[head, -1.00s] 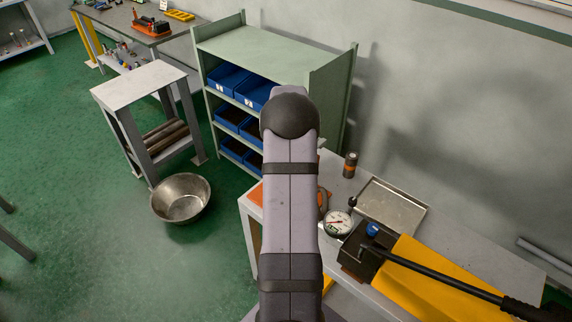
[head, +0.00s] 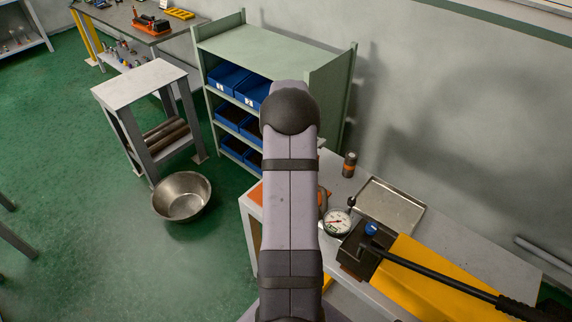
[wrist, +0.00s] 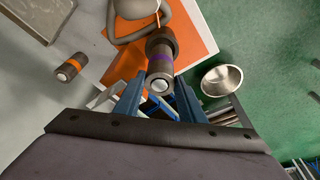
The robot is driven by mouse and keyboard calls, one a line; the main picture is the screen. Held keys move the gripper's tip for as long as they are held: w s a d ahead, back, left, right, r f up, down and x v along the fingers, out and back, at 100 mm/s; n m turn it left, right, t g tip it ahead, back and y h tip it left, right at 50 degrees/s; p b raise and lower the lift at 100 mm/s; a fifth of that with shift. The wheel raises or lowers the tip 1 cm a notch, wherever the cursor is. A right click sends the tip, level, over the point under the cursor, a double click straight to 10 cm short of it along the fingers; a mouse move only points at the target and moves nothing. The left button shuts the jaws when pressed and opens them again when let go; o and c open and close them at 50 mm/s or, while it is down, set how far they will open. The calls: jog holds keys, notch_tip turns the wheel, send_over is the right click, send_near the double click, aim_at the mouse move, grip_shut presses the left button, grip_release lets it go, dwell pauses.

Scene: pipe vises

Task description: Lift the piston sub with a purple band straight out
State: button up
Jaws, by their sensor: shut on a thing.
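The piston sub with a purple band (wrist: 160,62) is a dark grey cylinder with a wider collar at its far end and a pale round near end. It shows in the wrist view between the two blue fingers of my gripper (wrist: 158,92), which is shut on it. Behind its collar lie an orange mat (wrist: 197,40) and a rounded grey part (wrist: 135,8). I cannot tell whether its far end is seated in anything. In the head view my own arm hides the gripper and this sub.
A similar sub with an orange band (head: 349,165) stands on the bench near a metal tray (head: 390,204). A dial gauge (head: 337,223) and a yellow pump with a black lever (head: 425,272) are close by. A steel bowl (head: 181,197) is on the floor.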

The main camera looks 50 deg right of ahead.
jog(key=shift+w+r+p, duration=0.1)
jog(key=shift+r+p, duration=0.4)
jog(key=shift+r, duration=0.35)
jog(key=shift+d, duration=0.1)
